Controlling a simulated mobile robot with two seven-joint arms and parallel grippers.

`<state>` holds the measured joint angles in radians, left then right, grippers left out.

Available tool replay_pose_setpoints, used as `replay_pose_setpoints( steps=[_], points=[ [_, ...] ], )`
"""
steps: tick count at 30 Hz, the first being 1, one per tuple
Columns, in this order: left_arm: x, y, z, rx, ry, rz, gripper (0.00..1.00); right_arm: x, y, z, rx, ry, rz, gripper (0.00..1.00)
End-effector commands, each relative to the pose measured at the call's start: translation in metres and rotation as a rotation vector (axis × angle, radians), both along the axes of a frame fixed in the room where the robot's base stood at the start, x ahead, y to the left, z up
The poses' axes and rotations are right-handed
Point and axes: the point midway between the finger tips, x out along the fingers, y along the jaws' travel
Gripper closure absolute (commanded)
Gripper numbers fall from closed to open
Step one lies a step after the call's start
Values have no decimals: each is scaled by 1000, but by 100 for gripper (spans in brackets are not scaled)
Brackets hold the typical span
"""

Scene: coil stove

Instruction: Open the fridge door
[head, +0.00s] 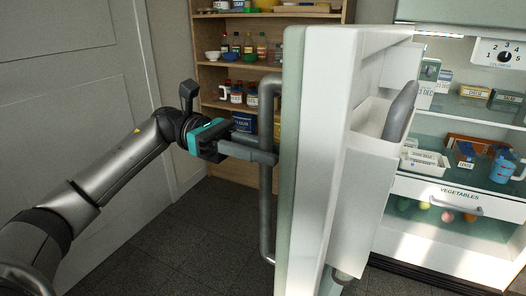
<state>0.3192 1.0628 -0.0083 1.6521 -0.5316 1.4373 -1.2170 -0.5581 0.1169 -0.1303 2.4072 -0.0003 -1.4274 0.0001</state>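The fridge door (325,170) stands swung open in the middle of the head view, seen nearly edge-on, with its inner shelves facing right. Its long grey vertical handle (267,190) is on the left side of the door. My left gripper (262,154) reaches from the left, with its fingers at the upper part of the handle. The handle hides part of the fingers, so I cannot tell if they are closed around it or only beside it. The lit fridge interior (470,150) shows at the right. My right gripper is not in view.
A wooden shelf (232,101) with bottles, mugs and bowls stands behind the door. A grey panelled wall or door (75,110) is on the left. Dark tiled floor (180,245) is free below my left arm. The fridge has a vegetables drawer (430,188) and boxes on shelves.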

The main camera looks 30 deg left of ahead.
Motion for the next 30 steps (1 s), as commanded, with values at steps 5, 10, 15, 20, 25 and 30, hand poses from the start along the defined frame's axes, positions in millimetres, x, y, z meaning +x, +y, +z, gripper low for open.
replay_pose_setpoints(
  steps=[5,10,15,20,25,30],
  points=[
    [2,1,1,-4,-1,8,100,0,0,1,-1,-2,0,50],
    [2,1,1,-4,-1,7,100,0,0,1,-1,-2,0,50],
    [1,0,1,-3,-1,5,60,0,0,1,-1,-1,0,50],
    [1,0,1,-2,0,3,43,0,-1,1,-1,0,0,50],
    [0,0,0,-1,0,1,43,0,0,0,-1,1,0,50],
    [0,5,0,-1,1,3,43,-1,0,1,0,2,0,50]
  ],
)
